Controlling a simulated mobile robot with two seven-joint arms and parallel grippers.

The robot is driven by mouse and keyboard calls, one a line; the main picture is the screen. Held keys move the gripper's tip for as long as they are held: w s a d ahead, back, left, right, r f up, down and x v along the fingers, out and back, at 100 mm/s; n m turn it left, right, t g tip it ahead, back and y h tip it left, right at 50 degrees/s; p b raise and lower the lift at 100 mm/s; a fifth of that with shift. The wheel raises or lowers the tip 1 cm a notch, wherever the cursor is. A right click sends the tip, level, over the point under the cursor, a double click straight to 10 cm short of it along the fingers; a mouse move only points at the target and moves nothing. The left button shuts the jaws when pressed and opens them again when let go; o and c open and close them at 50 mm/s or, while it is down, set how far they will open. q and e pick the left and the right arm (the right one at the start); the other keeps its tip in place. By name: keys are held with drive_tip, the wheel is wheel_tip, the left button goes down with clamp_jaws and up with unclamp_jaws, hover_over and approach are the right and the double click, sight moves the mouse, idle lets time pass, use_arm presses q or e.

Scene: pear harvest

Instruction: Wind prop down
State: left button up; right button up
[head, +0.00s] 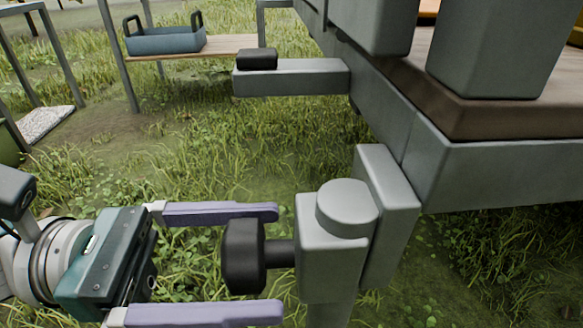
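The grey prop (333,245) stands upright at the corner of the trailer-like vehicle, with a round cap (347,207) on top. A black handle knob (243,256) sticks out from its left side on a short dark shaft. My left gripper (248,262) comes in from the left. Its two lilac fingers are spread wide, one on the far side and one on the near side of the knob. I see gaps between the fingers and the knob, so it is not gripped. The prop's foot is out of the frame. My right gripper is not in view.
The vehicle's grey frame (490,170) and brown deck fill the right. A grey bar (300,80) with a black block (257,59) juts left from it. Behind, a blue-grey tray (165,40) sits on a wooden bench (228,45). Grass lies between.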

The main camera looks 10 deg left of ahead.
use_arm(q)
drive_tip(key=c, duration=1.4)
drive_tip(key=shift+o, duration=0.2)
drive_tip(key=shift+n, duration=0.3)
